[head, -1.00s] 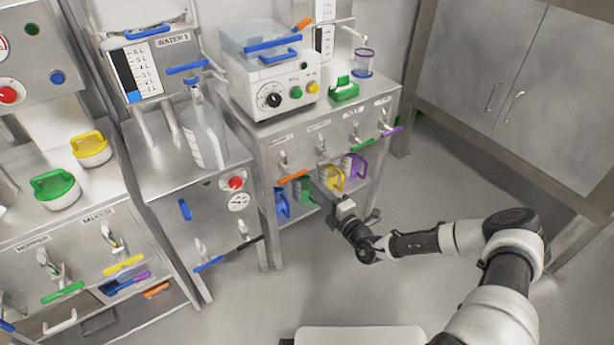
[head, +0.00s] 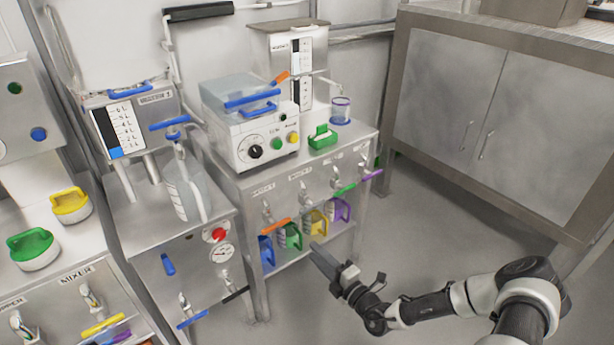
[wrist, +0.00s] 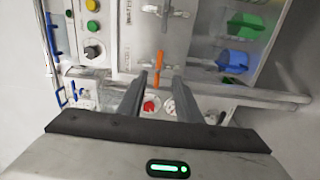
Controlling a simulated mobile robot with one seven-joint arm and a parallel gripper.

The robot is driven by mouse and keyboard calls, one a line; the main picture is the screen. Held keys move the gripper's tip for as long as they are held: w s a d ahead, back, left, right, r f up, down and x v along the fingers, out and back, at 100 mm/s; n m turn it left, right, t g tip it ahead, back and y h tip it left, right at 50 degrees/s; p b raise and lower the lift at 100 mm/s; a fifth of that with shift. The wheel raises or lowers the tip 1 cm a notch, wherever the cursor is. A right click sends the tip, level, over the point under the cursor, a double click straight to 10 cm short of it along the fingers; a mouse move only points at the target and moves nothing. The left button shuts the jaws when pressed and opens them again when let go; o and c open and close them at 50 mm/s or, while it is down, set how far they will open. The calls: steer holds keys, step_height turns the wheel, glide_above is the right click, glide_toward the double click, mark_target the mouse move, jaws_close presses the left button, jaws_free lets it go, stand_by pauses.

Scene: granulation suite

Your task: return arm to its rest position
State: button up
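My gripper (head: 318,252) hangs in front of the steel bench at the right of the row, just below the coloured jugs in the head view. My arm (head: 450,300) stretches from the lower right, bent at the elbow. In the wrist view my gripper (wrist: 158,80) has its two dark fingers apart with nothing between them. A red knob (wrist: 150,106) shows beyond the fingers, some way off. No object is held.
Blue, green, yellow (head: 315,222) and purple jugs stand on the bench's lower shelf. A white machine (head: 255,140) and a green-handled item (head: 322,137) stand on top. Grey cabinets (head: 450,100) are at the right. Floor (head: 420,230) between bench and cabinets is clear.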

steer(key=s+a+r+n+g, duration=0.2)
steer(key=s+r+n+g, duration=0.4)
steer(key=n, duration=0.5)
steer(key=s+a+r+n+g+p, duration=0.1)
steer(key=s+r+n+g, duration=0.35)
steer(key=r+n, duration=0.5)
steer(key=s+a+r+n+g, duration=0.2)
steer(key=s+r+n+g, duration=0.4)
steer(key=n, duration=0.6)
steer(key=s+d+r+n+t+h+b, duration=0.1)
steer(key=s+d+r+n+t+h, duration=0.35)
steer(key=s+d+r+n, duration=0.35)
steer(key=s+d+r+n+t+h, duration=0.3)
steer(key=s+d+r+n+h, duration=0.25)
steer(key=r, duration=0.45)
step_height(320, 180, up, 21)
steer(key=a+n+p, duration=0.1)
steer(key=p, duration=1.9)
steer(key=shift+w+a+p, duration=0.2)
steer(key=shift+w+p, duration=0.1)
steer(key=shift+w, duration=0.15)
